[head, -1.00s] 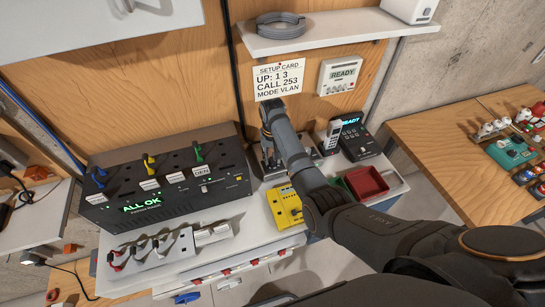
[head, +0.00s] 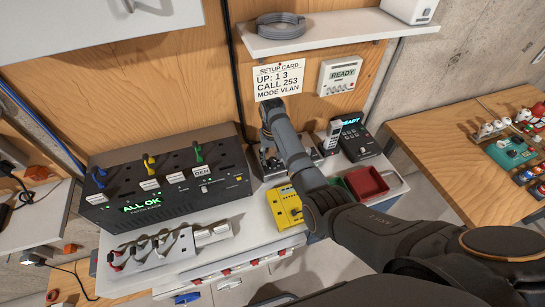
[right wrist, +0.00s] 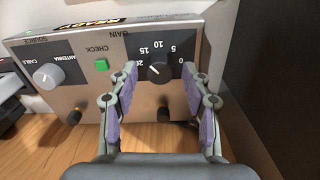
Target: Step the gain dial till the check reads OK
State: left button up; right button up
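The gain dial (right wrist: 158,72) is a black knob on a metal-fronted box, seen upside down in the right wrist view. Its scale runs from 0 to 20, and its white mark seems to point towards 15, but it is small. My right gripper (right wrist: 160,76) is open, with one finger on each side of the dial and gaps between. A green check button (right wrist: 101,65) sits beside it. The orange-lettered display (right wrist: 90,26) is cut by the top edge; I cannot read it surely. In the head view my right gripper (head: 270,163) is partly hidden by its arm. My left gripper is not in view.
A source knob (right wrist: 46,76) is on the same panel. In the head view, a black unit (head: 168,185) reading ALL OK stands left, a yellow meter (head: 285,207) and a red bin (head: 367,184) in front. A setup card (head: 279,82) hangs behind.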

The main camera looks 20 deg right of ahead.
aim_at(272, 159)
jog(key=shift+r, duration=0.2)
notch_tip(272, 159, up, 12)
jog(key=shift+f, duration=0.25)
dwell(0.5)
